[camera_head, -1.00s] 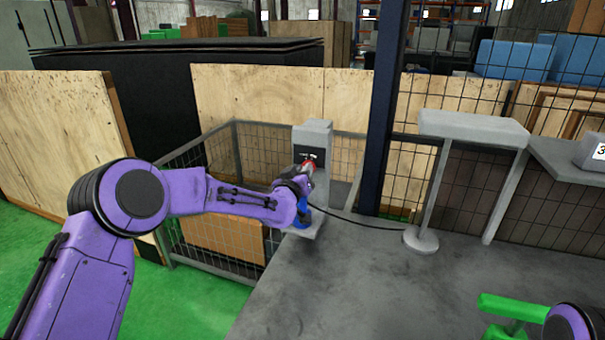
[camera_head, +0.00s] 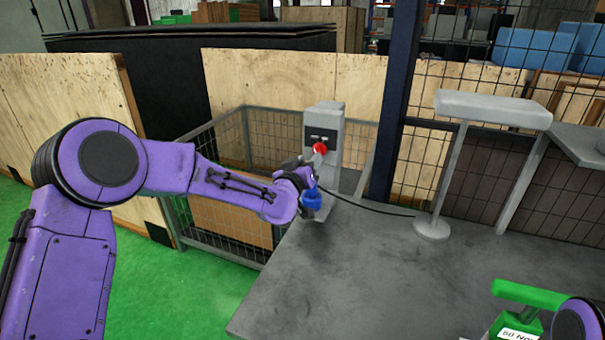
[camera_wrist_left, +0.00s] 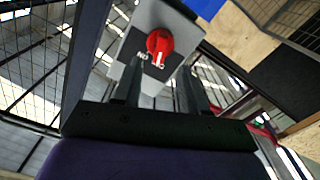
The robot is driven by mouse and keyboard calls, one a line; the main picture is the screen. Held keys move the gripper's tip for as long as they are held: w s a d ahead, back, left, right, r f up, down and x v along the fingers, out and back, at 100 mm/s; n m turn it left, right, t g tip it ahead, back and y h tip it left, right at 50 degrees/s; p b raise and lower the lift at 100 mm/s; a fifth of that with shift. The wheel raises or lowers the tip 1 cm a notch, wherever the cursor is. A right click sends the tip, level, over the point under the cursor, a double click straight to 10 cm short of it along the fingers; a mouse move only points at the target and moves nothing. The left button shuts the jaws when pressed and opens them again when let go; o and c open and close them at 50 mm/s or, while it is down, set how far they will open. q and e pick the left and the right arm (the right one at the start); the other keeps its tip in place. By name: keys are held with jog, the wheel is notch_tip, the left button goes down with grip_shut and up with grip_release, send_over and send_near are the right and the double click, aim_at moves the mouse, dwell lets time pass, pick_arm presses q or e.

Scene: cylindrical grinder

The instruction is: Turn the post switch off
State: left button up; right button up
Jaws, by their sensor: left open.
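The post switch is a red knob (camera_head: 319,149) on the front of a grey post (camera_head: 327,118) in the head view. In the left wrist view the red knob (camera_wrist_left: 160,46) sits on a grey panel, with a pale mark on its face and small white lettering below it. My left gripper (camera_head: 311,161) is just in front of the post. In the left wrist view its two dark fingers (camera_wrist_left: 158,74) are apart, with the knob beyond the gap between them. I cannot tell whether they touch it. My right gripper is not seen; only part of my right arm shows at the lower right.
A wire fence (camera_head: 225,212) stands behind and left of the post. A grey tabletop (camera_head: 350,275) lies in front, mostly bare. A grey stand (camera_head: 445,185) and a dark blue column (camera_head: 398,90) are to the right. A green object (camera_head: 530,296) is at the lower right.

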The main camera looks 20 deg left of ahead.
pick_arm(q)
jog(key=s+b, duration=0.1)
jog(key=s, duration=0.4)
jog(key=shift+s, duration=0.2)
jog(key=shift+a, duration=0.1)
